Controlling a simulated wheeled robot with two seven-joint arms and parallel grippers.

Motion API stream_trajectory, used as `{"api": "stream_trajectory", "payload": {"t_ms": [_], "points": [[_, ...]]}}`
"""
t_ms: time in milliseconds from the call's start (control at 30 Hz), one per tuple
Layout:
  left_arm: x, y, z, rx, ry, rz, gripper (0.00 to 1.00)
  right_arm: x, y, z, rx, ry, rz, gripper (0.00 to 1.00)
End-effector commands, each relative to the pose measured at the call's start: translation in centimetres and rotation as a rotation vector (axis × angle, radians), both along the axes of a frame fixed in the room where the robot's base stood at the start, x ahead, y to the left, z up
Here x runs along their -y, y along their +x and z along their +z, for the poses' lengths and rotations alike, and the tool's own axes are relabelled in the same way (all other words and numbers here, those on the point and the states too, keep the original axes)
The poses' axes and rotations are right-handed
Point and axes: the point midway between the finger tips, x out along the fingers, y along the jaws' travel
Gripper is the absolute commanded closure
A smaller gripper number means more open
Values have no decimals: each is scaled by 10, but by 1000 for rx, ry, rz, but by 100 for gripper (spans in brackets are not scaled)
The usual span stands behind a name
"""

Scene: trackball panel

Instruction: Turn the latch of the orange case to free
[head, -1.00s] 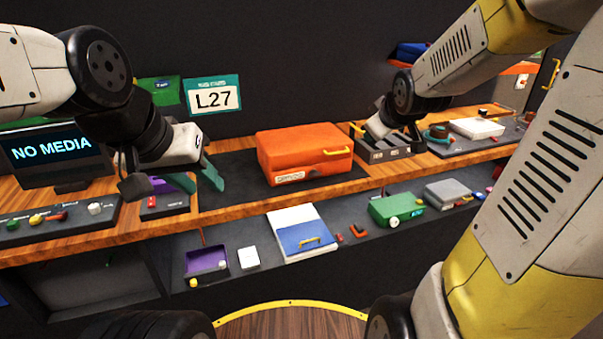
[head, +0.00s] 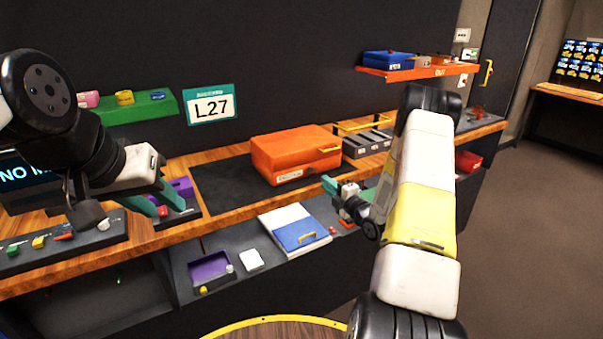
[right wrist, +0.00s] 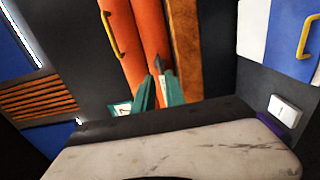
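The orange case (head: 295,150) lies closed on a dark mat on the wooden counter in the head view. A yellow handle (head: 329,150) is on its right side, and a pale label is on its front. In the right wrist view the case (right wrist: 146,45) shows from close by. A small dark pointed piece (right wrist: 157,64) shows at its edge between my fingertips; I cannot tell whether it is the latch. My right gripper (head: 336,187) is just in front of the case's lower right, its teal fingers apart. My left gripper (head: 172,209) is open and empty, left of the case.
A grey compartment tray (head: 366,145) stands right of the case. Below the counter, a lower shelf holds a blue and white panel (head: 295,232) and a purple tray (head: 210,267). An orange shelf (head: 425,70) hangs at the back right.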

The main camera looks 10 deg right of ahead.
Motion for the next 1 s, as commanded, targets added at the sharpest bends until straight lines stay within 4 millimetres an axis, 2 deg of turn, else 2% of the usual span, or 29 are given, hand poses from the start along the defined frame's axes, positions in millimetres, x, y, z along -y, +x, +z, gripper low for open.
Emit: {"api": "stream_trajectory", "payload": {"t_ms": [300,500,833,900,1000], "points": [[0,0,0,0,0,0,64,-18,46,1,2,2,1,85],[0,0,0,0,0,0,64,-24,65,1,0,2,1,85],[0,0,0,0,0,0,64,-26,69,1,-1,3,0,85],[0,0,0,0,0,0,64,-26,69,1,-2,2,-1,98],[0,0,0,0,0,0,64,-26,69,1,-2,2,-1,100]]}}
